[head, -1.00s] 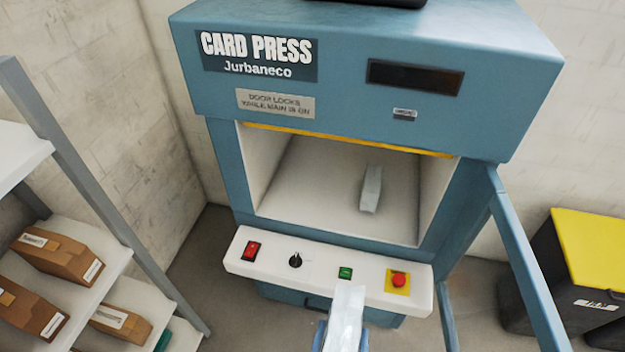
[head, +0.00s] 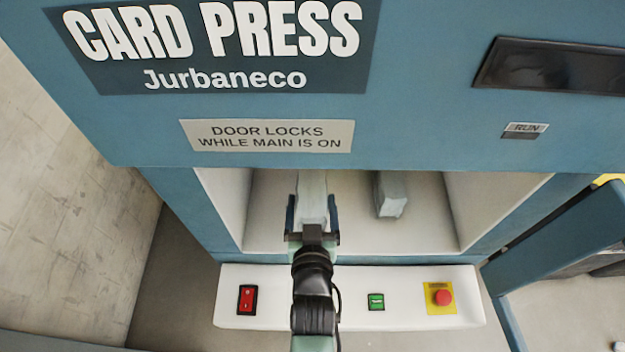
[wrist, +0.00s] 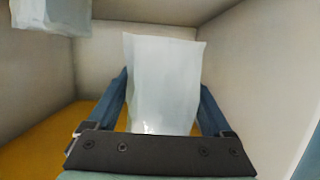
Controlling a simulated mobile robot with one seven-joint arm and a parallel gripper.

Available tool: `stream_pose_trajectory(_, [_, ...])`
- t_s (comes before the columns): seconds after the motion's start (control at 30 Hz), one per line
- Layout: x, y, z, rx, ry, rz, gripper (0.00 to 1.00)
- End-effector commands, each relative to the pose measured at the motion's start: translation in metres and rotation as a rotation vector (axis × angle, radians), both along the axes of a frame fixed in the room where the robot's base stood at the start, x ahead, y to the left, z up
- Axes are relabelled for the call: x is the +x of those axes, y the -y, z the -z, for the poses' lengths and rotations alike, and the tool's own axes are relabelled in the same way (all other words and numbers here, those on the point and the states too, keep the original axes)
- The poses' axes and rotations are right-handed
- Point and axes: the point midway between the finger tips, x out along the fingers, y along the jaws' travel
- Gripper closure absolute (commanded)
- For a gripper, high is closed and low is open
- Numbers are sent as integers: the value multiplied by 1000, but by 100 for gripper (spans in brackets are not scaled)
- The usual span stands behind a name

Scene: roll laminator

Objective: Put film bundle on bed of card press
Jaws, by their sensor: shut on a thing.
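My gripper (head: 312,218) is shut on a pale, translucent film bundle (head: 312,190). It has reached into the open chamber of the blue card press (head: 420,120). The held bundle points away into the chamber, and its far end is hidden by the press's front panel in the head view. In the wrist view the bundle (wrist: 163,85) sits between the blue fingers (wrist: 165,110). I cannot tell whether it touches the pale bed (head: 425,215). A second, similar bundle (head: 391,195) lies on the bed to the right, apart from mine; it also shows at the wrist view's upper left (wrist: 50,15).
The chamber side walls (head: 490,195) stand left and right, with the front panel overhead. A white control ledge (head: 335,310) lies below my arm, with a red switch (head: 247,299), green button (head: 376,301) and red stop button (head: 443,297). The door (head: 560,250) stands open at right.

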Motion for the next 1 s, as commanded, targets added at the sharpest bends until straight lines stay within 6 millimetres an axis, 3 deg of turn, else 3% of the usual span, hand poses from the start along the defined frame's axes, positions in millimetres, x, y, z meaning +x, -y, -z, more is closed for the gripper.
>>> stream_pose_trajectory(0.03, [19,1,20,0,9,1,80])
stream_pose_trajectory(0.1, [40,1,27,-3,8,2,80])
stream_pose_trajectory(0.23, [71,3,35,-6,6,7,80])
stream_pose_trajectory(0.4, [95,6,36,-10,3,16,80])
stream_pose_trajectory(0.67, [102,7,38,-11,-1,20,80])
stream_pose_trajectory(1.0, [102,7,71,-11,-2,20,80])
